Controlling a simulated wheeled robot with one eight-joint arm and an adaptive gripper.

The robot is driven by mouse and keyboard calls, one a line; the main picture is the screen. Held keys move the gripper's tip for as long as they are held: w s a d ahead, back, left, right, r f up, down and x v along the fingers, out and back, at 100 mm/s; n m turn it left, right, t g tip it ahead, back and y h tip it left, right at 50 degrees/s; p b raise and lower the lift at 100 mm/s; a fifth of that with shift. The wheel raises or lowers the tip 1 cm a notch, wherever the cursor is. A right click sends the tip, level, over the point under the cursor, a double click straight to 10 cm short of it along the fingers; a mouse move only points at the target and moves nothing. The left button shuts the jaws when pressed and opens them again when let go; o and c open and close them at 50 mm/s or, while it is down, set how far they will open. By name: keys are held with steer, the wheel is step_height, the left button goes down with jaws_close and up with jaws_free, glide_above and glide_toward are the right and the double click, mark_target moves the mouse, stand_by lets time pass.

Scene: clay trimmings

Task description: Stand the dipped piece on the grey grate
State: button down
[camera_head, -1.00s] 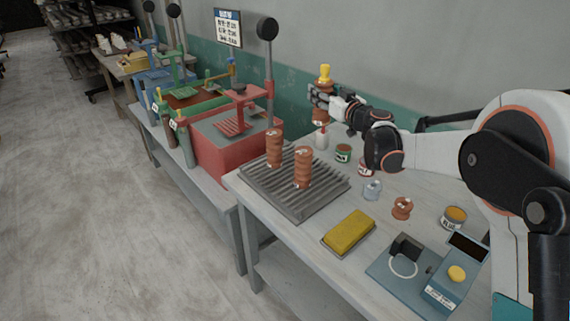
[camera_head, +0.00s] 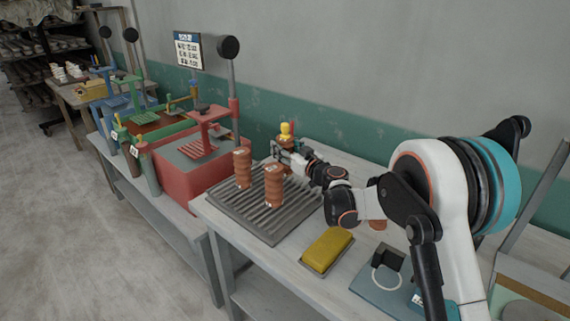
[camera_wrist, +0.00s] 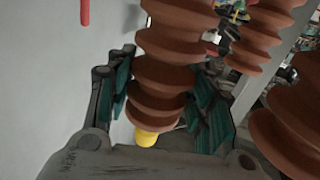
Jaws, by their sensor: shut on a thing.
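My gripper (camera_head: 284,150) is shut on a ribbed terracotta piece with a yellow top. In the wrist view the held piece (camera_wrist: 170,75) lies between the green-lined fingers, its yellow end (camera_wrist: 146,138) nearest the palm. In the head view the yellow end (camera_head: 286,131) points up and the piece looks roughly upright. The grey grate (camera_head: 255,222) lies on the table, ridged. My gripper is at its far right side. The held piece's lower end is hidden behind a standing piece and my gripper, so I cannot tell whether it touches the grate.
Two ribbed terracotta pieces, one left (camera_head: 242,168) and one right (camera_head: 274,187), stand on the grate close to the held piece. A yellow sponge (camera_head: 327,248) lies in front. A red tank (camera_head: 190,172) stands left. The grate's front part is clear.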

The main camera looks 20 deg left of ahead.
steer(key=shift+f+b, duration=0.6)
steer(key=shift+f, duration=1.7)
steer(key=shift+f, duration=0.15)
steer(key=c, duration=1)
jaws_free()
steer(key=shift+c, duration=0.2)
steer(key=p+v, duration=0.2)
steer(key=v, duration=1)
